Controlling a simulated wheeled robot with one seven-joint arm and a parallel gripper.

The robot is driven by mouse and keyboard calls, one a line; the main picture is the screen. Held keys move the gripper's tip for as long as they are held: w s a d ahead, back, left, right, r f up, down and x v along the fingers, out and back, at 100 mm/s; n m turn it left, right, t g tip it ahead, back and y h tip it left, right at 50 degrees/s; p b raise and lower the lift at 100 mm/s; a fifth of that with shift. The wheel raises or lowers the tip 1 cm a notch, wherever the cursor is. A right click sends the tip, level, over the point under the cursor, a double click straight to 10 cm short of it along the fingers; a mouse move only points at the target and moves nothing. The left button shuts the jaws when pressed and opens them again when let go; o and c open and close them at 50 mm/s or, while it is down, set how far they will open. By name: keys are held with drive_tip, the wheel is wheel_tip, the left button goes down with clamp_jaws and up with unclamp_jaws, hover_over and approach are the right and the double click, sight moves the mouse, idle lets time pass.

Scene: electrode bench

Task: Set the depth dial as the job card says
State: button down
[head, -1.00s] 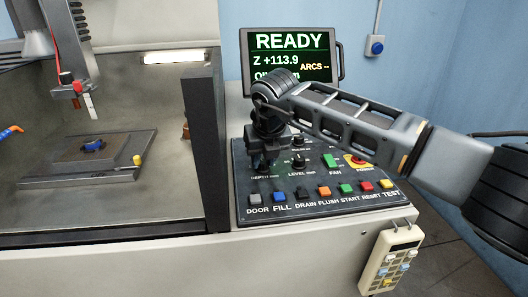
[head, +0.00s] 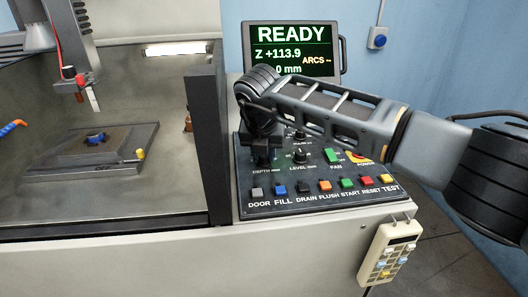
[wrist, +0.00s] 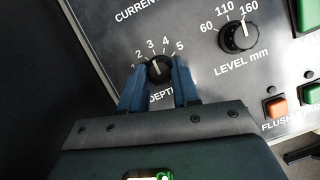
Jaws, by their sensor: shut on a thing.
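The depth dial (wrist: 159,71) is a round black knob with a white pointer line on the dark control panel, with numbers 1 to 5 around its upper side. Its pointer leans up and left, seemingly near the 3. My gripper (wrist: 159,82) is shut on the dial, with one blue finger on each side of it. In the head view my gripper (head: 262,153) reaches down over the DEPTH label and hides most of the dial. No job card is readable in these views.
The level dial (wrist: 240,37) sits to the right of the depth dial. A row of coloured buttons (head: 325,186) runs along the panel front. The screen (head: 292,48) reads READY and Z +113.9, its lower line partly hidden. A dark post (head: 207,140) stands left of the panel.

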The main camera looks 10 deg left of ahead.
drive_tip(key=c, duration=0.8)
unclamp_jaws()
drive_tip(key=shift+c, duration=0.2)
drive_tip(key=v, duration=0.7)
drive_tip(key=shift+s+r+b, duration=0.2)
drive_tip(key=shift+r+b, duration=0.15)
drive_tip(key=shift+b, duration=0.1)
